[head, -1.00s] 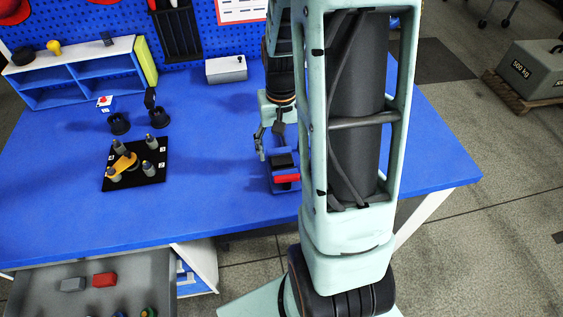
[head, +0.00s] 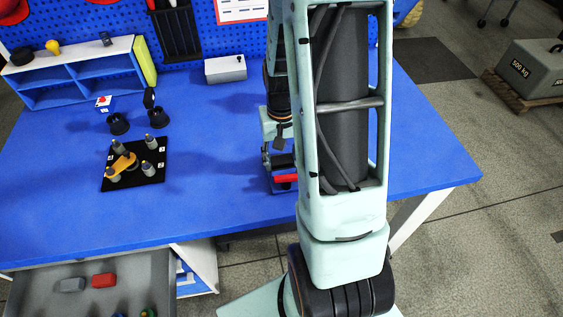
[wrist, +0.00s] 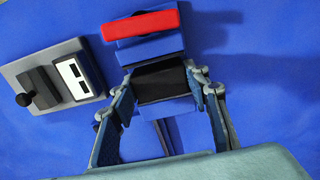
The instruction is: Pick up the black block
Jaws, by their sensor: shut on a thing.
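The black block (wrist: 161,82) is in the middle of the wrist view, in a blue fixture (wrist: 148,48) beside a red block (wrist: 140,25). My gripper (wrist: 160,92) has one finger on each side of the black block and is shut on it. I cannot tell whether the block is raised off the fixture. In the head view the red block (head: 286,178) shows at the front of the fixture. My gripper (head: 272,150) is just behind it, partly hidden by my arm, and the black block is hard to make out there.
A grey plate (wrist: 45,65) with a black knob and a white panel lies left of the fixture in the wrist view. On the blue table, a black pegged board (head: 150,175), dark cups (head: 119,124) and a white-topped box (head: 226,68) stand farther left. An open grey drawer (head: 120,275) is front left.

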